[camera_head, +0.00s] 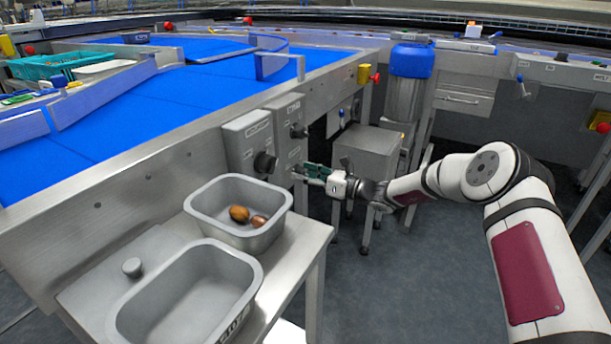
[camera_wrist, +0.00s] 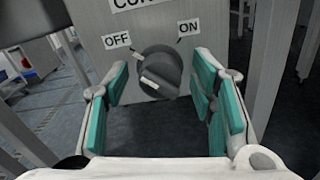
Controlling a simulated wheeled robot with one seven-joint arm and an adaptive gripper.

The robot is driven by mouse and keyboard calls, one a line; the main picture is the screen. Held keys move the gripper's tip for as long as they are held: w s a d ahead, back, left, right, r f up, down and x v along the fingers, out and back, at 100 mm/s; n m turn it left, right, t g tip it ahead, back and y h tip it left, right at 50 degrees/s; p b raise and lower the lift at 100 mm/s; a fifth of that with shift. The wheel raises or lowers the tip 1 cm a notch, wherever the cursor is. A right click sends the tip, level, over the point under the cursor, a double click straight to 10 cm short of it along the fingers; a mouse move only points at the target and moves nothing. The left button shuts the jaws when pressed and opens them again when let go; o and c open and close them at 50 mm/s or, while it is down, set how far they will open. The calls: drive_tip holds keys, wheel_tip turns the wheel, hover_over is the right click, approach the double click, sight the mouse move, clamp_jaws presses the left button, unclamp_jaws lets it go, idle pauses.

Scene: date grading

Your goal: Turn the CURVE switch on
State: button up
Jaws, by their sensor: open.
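The CURVE switch is a dark round knob (camera_wrist: 160,72) on a grey panel in the wrist view. An OFF label (camera_wrist: 117,40) is at its upper left and an ON label (camera_wrist: 189,27) at its upper right. The name label above (camera_wrist: 140,3) is cut by the frame edge. The knob's pale mark is on its left side, seemingly toward OFF. My gripper (camera_wrist: 160,84) is open, its green-padded fingers left and right of the knob, with no clear contact. In the head view my gripper (camera_head: 312,171) is at the lower part of the control box (camera_head: 287,120).
Another control box (camera_head: 247,132) with a black knob (camera_head: 264,163) stands left of my gripper. Another black knob (camera_head: 299,131) is above it. A steel bin (camera_head: 210,205) with brown dates and an empty bin (camera_head: 150,310) are at lower left. A grey box (camera_head: 368,150) stands behind my gripper.

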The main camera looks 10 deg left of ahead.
drive_tip(key=c, duration=1.1)
drive_tip(key=shift+c, duration=0.2)
drive_tip(key=shift+m+p, duration=0.4)
drive_tip(key=m+p, duration=0.2)
drive_tip(key=shift+d+m, duration=0.1)
drive_tip(key=shift+m, duration=0.3)
drive_tip(key=m+p, duration=0.1)
drive_tip(key=m, duration=0.3)
drive_tip(key=shift+p, duration=0.3)
drive_tip(key=m, duration=0.5)
drive_tip(key=shift+f+m+p, duration=0.1)
drive_tip(key=shift+m+p, duration=0.2)
drive_tip(key=shift+m, duration=2.4)
